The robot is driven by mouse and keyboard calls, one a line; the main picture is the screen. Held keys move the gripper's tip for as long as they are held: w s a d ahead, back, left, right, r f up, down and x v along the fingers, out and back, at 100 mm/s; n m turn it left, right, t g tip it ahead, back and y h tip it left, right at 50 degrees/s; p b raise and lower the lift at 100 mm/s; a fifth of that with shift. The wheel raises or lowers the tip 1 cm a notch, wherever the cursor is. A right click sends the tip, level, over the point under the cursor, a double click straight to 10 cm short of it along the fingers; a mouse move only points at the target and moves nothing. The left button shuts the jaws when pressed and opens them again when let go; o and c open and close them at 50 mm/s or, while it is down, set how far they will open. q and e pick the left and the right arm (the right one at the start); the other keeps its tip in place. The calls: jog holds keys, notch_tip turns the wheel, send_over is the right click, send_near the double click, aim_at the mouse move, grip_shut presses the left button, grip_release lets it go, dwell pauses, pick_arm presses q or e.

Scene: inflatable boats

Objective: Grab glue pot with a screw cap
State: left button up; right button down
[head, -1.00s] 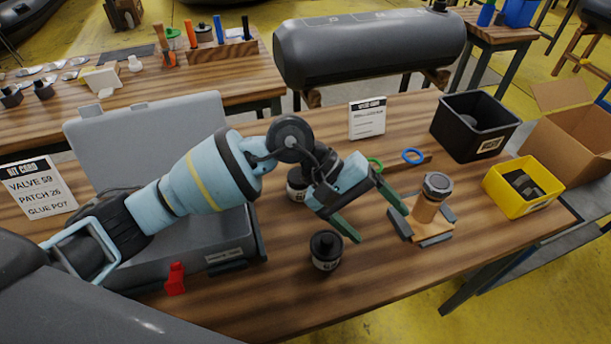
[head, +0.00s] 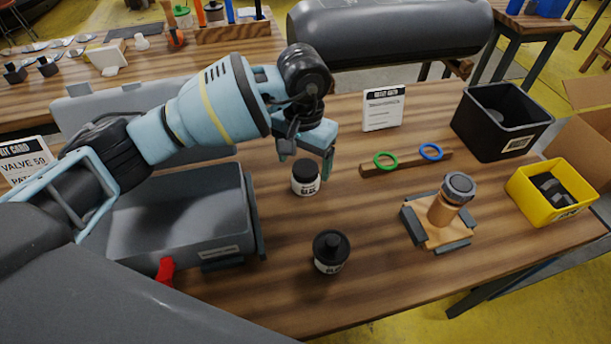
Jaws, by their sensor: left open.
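A black glue pot with a flat, wide cap and a white label (head: 306,178) stands upright on the workbench, right of the grey case. My left gripper (head: 306,168) is open, pointing down at the flat-capped pot. One finger is behind or left of its cap and the other is at its right; I cannot tell whether they touch it. My right gripper is not in view.
The open grey case (head: 185,215) lies under my left arm. A white card (head: 383,108) stands behind.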

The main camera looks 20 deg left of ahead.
aim_at(306, 167)
pick_arm(q)
jog(key=shift+w+f+p, duration=0.15)
jog(key=shift+w+f, duration=0.1)
jog(key=shift+f, duration=0.9)
jog(key=shift+w+f+p, duration=0.15)
jog(key=shift+w+f, duration=0.05)
jog(key=shift+f, duration=1.25)
jog(key=c, duration=1.1)
jog(key=shift+r, duration=0.15)
jog(key=shift+c, duration=0.2)
jog(key=shift+r, duration=0.25)
jog(key=r, duration=0.2)
jog(key=shift+d+r+b, duration=0.25)
jog(key=shift+r+b, duration=0.05)
jog(key=shift+r, duration=0.1)
jog(key=s+d, duration=0.1)
jog(key=d, duration=0.4)
jog(key=s+d+r+b, duration=0.1)
jog(key=s+d, duration=0.1)
jog(key=d, duration=0.2)
jog(key=s+d+b, duration=0.1)
jog(key=s+d, duration=0.1)
jog(key=d, duration=0.3)
jog(key=shift+s+d+r, duration=0.15)
jog(key=shift+d+r, duration=0.05)
jog(key=shift+d, duration=0.15)
